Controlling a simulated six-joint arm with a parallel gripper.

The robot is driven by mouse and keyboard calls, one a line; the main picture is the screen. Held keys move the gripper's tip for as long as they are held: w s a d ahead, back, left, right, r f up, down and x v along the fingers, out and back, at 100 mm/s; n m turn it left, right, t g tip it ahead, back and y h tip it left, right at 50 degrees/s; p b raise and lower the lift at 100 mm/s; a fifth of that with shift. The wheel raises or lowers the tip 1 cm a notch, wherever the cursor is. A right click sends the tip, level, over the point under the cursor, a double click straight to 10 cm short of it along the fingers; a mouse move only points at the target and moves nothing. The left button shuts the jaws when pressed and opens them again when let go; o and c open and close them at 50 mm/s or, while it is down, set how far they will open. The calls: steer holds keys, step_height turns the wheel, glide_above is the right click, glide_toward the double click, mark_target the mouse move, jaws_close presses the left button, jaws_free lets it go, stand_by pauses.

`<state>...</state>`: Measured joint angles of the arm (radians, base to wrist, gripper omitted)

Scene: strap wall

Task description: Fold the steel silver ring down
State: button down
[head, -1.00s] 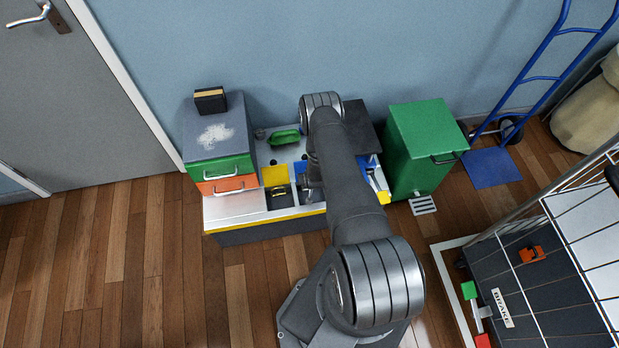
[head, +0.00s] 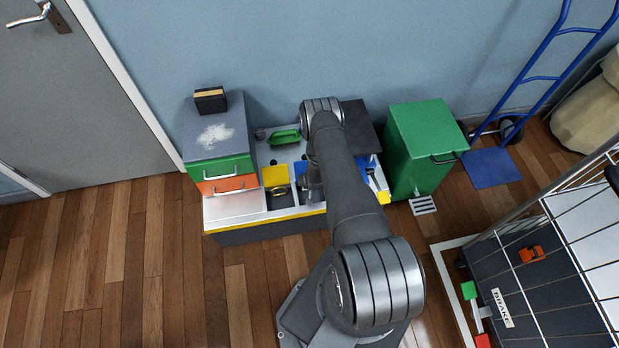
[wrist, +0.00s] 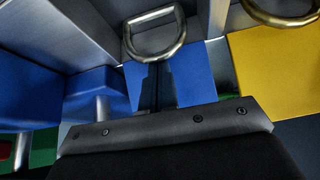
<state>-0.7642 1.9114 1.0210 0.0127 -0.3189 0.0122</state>
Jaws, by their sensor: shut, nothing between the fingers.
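The steel silver ring (wrist: 178,48) is a D-shaped loop at the top middle of the wrist view. Its straight bar is by a grey metal part and its curve reaches over a blue panel (wrist: 197,80). I cannot tell its exact tilt. My gripper (wrist: 157,70) is shut and empty, its dark narrow fingers pointing at the curved end of the ring; whether they touch it is unclear. In the head view my own arm hides the silver ring and most of the gripper.
A brass-coloured ring (wrist: 284,17) is beside a yellow panel (wrist: 275,70); the ring also shows in the head view (head: 279,190). The drawer unit (head: 218,150) stands left, the green bin (head: 425,140) right. A green handle (head: 286,137) lies behind.

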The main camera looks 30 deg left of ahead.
steer(key=shift+s+d, duration=0.25)
steer(key=shift+s+d+f, duration=0.2)
steer(key=shift+s+d, duration=0.4)
steer(key=shift+s+d+f, duration=0.2)
steer(key=shift+s+d, duration=0.4)
steer(key=shift+s+d+f, duration=0.55)
steer(key=shift+s+d, duration=0.05)
steer(key=shift+d, duration=0.05)
steer(key=shift+s+d+f, duration=0.5)
steer(key=shift+s+f, duration=0.05)
steer(key=shift+f, duration=0.15)
steer(key=v, duration=1.7)
steer(key=shift+d, duration=0.2)
steer(key=shift+s, duration=0.1)
